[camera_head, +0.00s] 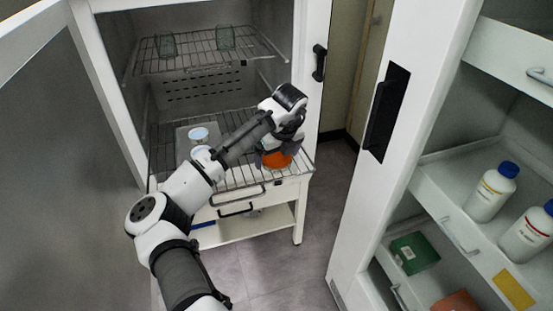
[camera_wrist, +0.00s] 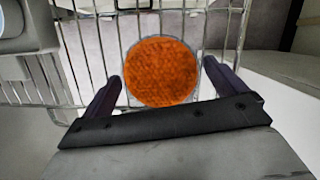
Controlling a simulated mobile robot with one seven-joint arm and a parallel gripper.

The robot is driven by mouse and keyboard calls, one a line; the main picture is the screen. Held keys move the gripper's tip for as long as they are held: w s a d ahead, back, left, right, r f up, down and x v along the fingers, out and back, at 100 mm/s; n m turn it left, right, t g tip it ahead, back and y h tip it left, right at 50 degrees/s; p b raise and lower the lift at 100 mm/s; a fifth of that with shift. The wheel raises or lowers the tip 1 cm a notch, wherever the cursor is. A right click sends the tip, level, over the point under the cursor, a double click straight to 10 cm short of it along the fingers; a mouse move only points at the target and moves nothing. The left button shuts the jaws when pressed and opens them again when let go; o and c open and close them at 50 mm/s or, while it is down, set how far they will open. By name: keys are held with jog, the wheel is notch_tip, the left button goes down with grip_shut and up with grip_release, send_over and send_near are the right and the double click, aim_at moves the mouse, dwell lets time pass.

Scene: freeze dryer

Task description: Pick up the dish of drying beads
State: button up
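The dish of drying beads (camera_head: 277,159) holds orange beads and sits on the lower wire rack of the open cabinet, at its front right. In the wrist view the round dish (camera_wrist: 162,72) lies between and just beyond my two dark fingers. My gripper (camera_wrist: 162,80) is open, with a finger on each side of the dish and a visible gap on both sides. In the head view my gripper (camera_head: 275,150) is over the dish and hides part of it. I cannot tell its exact height above the rack.
The lower wire rack (camera_head: 240,178) also bears a grey tray with white-lidded containers (camera_head: 199,135) to the left. An upper rack (camera_head: 200,60) holds two glass vessels. The open door with a dark handle (camera_head: 385,112) and shelves with bottles (camera_head: 492,190) stand right.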

jog(key=c, duration=0.7)
jog(key=shift+c, duration=0.3)
jog(key=shift+r, duration=0.15)
